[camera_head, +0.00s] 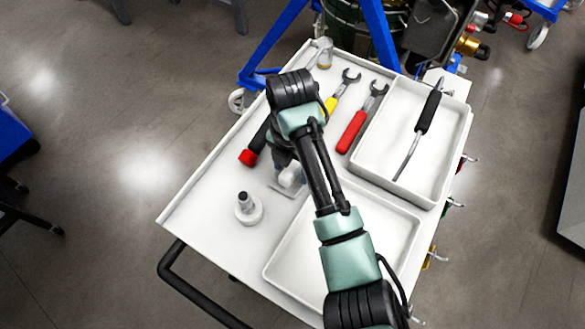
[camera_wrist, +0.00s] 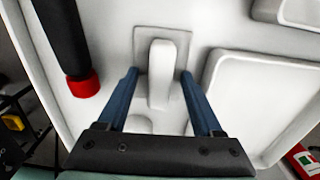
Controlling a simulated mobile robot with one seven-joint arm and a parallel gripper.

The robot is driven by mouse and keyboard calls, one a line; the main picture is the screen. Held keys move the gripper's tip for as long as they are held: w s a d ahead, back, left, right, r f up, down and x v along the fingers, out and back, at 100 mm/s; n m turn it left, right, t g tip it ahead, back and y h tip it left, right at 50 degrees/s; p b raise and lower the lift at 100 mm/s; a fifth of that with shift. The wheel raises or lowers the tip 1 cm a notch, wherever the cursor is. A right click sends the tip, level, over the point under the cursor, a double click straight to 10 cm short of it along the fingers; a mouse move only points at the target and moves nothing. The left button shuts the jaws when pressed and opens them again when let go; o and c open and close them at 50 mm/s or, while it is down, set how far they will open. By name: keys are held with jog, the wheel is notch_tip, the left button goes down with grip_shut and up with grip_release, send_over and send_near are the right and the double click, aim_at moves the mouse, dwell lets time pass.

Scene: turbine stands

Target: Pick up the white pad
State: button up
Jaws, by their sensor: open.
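The white pad (camera_wrist: 161,80) lies on the white cart top, a pale square plate with a raised white bar on it. In the head view the pad (camera_head: 289,178) shows only in part beside my arm, which hides the rest. My gripper (camera_wrist: 160,72) is open in the wrist view, with one blue finger on each side of the raised bar. Gaps show between the fingers and the bar, and I cannot tell the height of the fingertips above the plate. In the head view my arm hides most of the gripper.
A red-and-black tool (camera_head: 250,156) lies left of the pad, and a round white piece with a dark stem (camera_head: 247,210) stands nearer the front. Two wrenches, yellow (camera_head: 335,98) and red (camera_head: 354,128), lie behind. White trays (camera_head: 413,192) fill the right side.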

aim_at(292, 167)
grip_shut()
dwell(0.3)
notch_tip(292, 167, up, 10)
jog(key=p, duration=0.2)
jog(key=shift+r+p, duration=0.1)
jog(key=shift+p, duration=0.3)
jog(key=c, duration=0.6)
grip_release()
jog(key=shift+c, duration=0.2)
grip_shut()
